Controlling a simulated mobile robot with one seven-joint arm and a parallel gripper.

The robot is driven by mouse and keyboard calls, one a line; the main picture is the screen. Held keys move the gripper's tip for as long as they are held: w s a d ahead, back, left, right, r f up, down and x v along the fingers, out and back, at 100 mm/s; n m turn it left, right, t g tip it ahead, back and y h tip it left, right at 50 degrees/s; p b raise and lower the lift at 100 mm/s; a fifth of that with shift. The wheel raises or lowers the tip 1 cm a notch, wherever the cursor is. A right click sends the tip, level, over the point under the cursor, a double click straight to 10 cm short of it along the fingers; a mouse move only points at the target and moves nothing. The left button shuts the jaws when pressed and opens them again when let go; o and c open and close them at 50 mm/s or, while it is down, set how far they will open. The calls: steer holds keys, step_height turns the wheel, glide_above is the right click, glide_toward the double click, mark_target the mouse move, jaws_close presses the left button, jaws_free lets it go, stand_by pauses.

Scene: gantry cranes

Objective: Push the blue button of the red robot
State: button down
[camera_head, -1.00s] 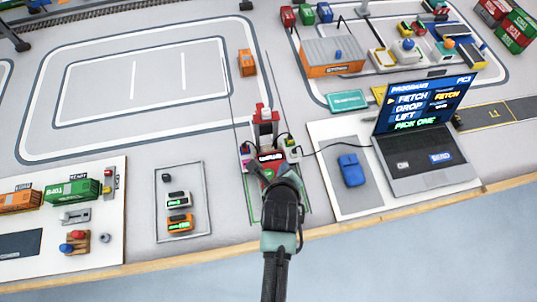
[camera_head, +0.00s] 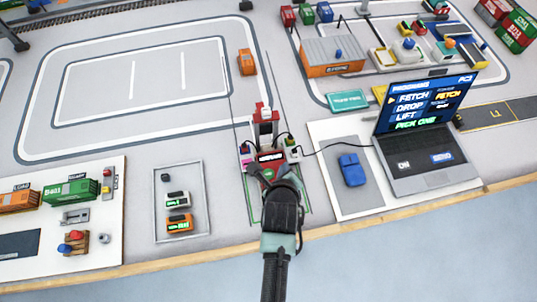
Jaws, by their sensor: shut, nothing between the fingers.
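The red robot (camera_head: 264,127), a small red machine with a white top, stands on the table in the middle of the picture. A red part with a small lit display (camera_head: 270,157) sits just in front of it. My gripper (camera_head: 265,174) is shut and empty, its tips at the near edge of this part. I cannot tell whether they touch it. I see no blue button on the red robot; my gripper and wrist cover the area nearest me.
Right of my gripper are a blue mouse (camera_head: 351,170) and an open laptop (camera_head: 428,165), with a black cable running towards the robot. To the left are a tray (camera_head: 167,225) with small devices and a white board (camera_head: 105,250) with containers and knobs.

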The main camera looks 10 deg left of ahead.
steer(key=shift+f, duration=0.35)
stand_by(0.3)
steer(key=shift+r+p, duration=0.7)
steer(key=shift+r, duration=0.2)
steer(key=shift+r, duration=0.1)
step_height(320, 180, up, 6)
steer(key=p, duration=0.5)
steer(key=shift+p, duration=0.3)
